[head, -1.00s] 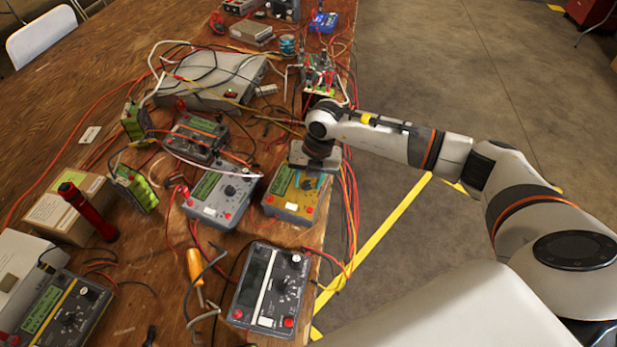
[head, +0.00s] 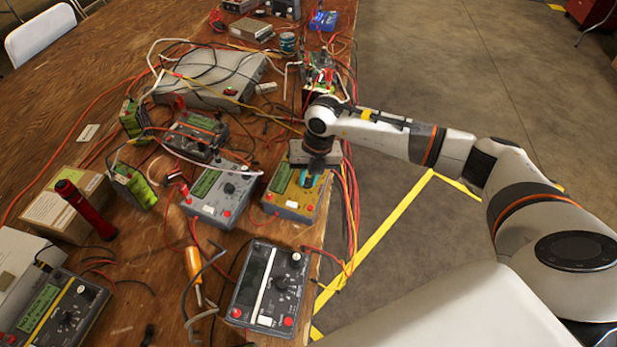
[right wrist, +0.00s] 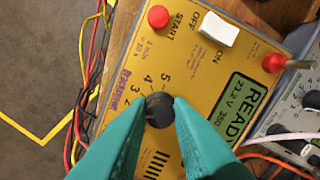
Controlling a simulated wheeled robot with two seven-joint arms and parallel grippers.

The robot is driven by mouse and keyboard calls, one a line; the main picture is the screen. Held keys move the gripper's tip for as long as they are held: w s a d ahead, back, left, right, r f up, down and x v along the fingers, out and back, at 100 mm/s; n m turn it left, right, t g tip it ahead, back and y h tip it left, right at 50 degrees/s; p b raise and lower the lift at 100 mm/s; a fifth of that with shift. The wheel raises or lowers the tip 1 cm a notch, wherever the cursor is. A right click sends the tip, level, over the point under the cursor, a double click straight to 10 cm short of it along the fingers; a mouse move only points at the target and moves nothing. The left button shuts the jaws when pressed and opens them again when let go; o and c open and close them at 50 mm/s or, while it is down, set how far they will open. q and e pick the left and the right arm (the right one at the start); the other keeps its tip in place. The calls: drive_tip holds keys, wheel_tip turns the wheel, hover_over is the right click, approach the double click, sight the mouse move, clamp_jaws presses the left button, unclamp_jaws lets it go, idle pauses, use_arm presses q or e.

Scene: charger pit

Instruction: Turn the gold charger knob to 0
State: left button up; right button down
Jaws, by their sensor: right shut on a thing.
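The gold charger (head: 294,196) lies near the table's right edge, with its yellow face up. In the right wrist view, its black knob (right wrist: 159,110) sits between the teal fingertips of my right gripper (right wrist: 159,108). The right gripper is shut on the knob, one finger on each side. Dial numbers 5, 4, 3 and part of 2 show beside it; the 0 is not visible, and the pointer is too unclear to read. My left gripper is not in view.
A red button (right wrist: 158,16) and a white ON/OFF switch (right wrist: 214,30) are on the charger's face. A grey charger (head: 220,192) stands close to its left and a dark meter (head: 268,288) in front. Red and yellow cables (head: 349,205) hang over the table edge.

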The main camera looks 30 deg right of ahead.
drive_tip(key=n+b, duration=0.3)
drive_tip(key=n, duration=0.2)
drive_tip(key=shift+f, duration=0.1)
drive_tip(key=shift+n+h+b, duration=0.3)
drive_tip(key=shift+n+b, duration=1.15)
drive_tip(key=shift+n, duration=0.95)
drive_tip(key=c, duration=1.3)
unclamp_jaws()
drive_tip(key=shift+r, duration=0.2)
wheel_tip(320, 180, up, 12)
drive_tip(key=s+d, duration=0.1)
drive_tip(key=shift+d+b, duration=0.15)
drive_tip(key=shift+b, duration=0.15)
drive_tip(key=shift+f, duration=0.15)
